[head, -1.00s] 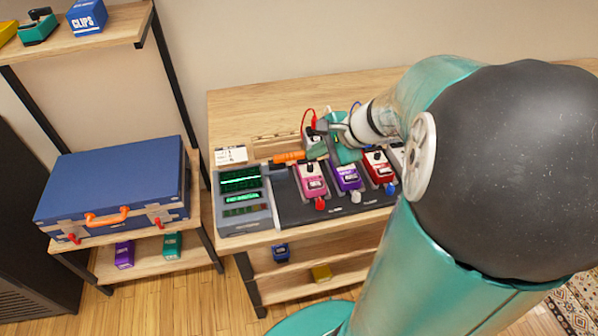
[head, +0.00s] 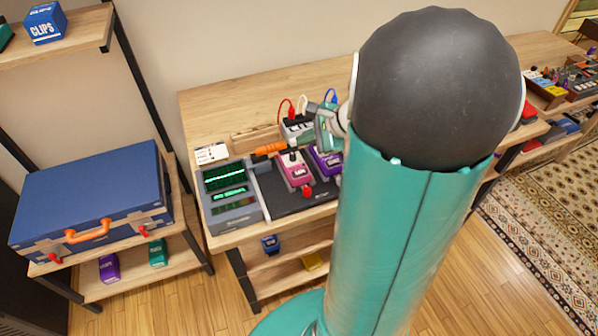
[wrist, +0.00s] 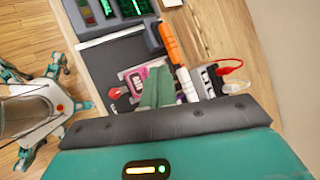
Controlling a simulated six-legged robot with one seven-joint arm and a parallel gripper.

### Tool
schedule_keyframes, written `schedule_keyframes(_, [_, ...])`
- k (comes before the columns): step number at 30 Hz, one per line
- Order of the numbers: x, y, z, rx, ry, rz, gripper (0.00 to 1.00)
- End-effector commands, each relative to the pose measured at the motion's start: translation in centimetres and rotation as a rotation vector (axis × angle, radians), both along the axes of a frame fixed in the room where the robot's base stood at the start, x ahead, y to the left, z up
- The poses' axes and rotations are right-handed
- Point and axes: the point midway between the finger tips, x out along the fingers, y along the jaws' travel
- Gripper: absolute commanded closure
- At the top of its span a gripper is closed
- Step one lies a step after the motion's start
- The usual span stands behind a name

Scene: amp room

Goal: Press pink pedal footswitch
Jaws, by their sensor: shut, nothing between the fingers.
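The pink pedal (head: 295,169) sits on the dark pedalboard (head: 268,190) on the wooden bench, with a red footswitch cap at its front (head: 308,191). My gripper (head: 308,138) is shut and empty, just behind the pink pedal in the head view. In the wrist view its green fingers (wrist: 158,78) are together and cover part of the pink pedal (wrist: 131,77); the red footswitch (wrist: 114,92) shows beside it. I cannot tell how high the fingertips are above the pedal. The purple pedal (head: 325,160) stands to the right, partly hidden by my arm.
A unit with green displays (head: 228,194) stands left of the pedals. An orange-handled tool (head: 270,149) and a white box with red, white and blue plugs (head: 293,124) lie behind. A blue case (head: 92,205) rests on the left shelf. The bench's back left is clear.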

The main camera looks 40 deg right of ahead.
Motion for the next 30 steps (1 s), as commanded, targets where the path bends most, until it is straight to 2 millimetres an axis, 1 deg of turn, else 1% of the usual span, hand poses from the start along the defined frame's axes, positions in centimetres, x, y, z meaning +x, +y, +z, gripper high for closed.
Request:
schedule_keyframes(5, [0.0, 0.2, -1.3, 0.003, 0.004, 0.001, 1.0])
schedule_keyframes(15, [0.0, 0.4, -5.8, 0.003, 0.004, 0.0, 1.0])
schedule_keyframes(21, [0.1, 0.4, -7.9, 0.002, 0.002, 0.0, 1.0])
schedule_keyframes(25, [0.1, 0.4, -8.6, 0.001, 0.002, 0.0, 1.0])
schedule_keyframes(30, [0.1, 0.4, -8.8, 0.0, 0.001, 0.001, 1.0])
